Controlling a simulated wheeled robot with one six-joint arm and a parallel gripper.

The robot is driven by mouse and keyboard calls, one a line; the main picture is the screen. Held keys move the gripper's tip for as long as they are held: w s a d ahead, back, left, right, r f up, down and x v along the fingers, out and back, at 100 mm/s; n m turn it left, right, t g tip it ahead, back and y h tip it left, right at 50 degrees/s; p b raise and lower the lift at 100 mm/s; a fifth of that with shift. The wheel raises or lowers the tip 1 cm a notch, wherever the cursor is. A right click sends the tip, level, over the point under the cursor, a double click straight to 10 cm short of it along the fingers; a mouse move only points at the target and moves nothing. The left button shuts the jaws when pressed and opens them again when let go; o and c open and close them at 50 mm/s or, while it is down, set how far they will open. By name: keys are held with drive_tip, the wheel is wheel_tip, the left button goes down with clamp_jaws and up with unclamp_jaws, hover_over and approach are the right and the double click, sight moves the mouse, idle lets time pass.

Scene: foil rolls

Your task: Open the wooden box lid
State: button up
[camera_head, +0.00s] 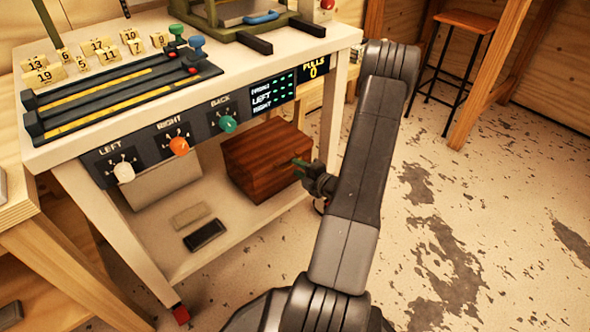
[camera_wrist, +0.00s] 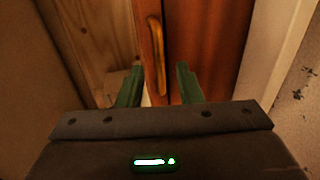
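The reddish-brown wooden box (camera_head: 262,158) sits on the lower shelf of the white workbench in the head view, and its lid looks shut. In the wrist view the box's red-brown surface (camera_wrist: 208,45) fills the upper middle. A lighter wooden handle (camera_wrist: 156,45) runs up and down on it. My gripper (camera_head: 303,170) is at the right side of the box. In the wrist view my gripper (camera_wrist: 160,68) has its two green fingers apart, one to each side of the handle's lower end. No finger visibly presses on the handle. I cannot tell the exact depth between them.
The white workbench (camera_head: 185,282) has its tabletop above the box and a leg just right of it. A dark block (camera_head: 204,235) and a tan block (camera_head: 190,215) lie on the shelf, left of the box. The floor (camera_head: 500,220) at right is clear.

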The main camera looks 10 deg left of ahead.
drive_tip(key=shift+x, duration=1.3)
clamp_jaws()
drive_tip(key=shift+r, duration=0.15)
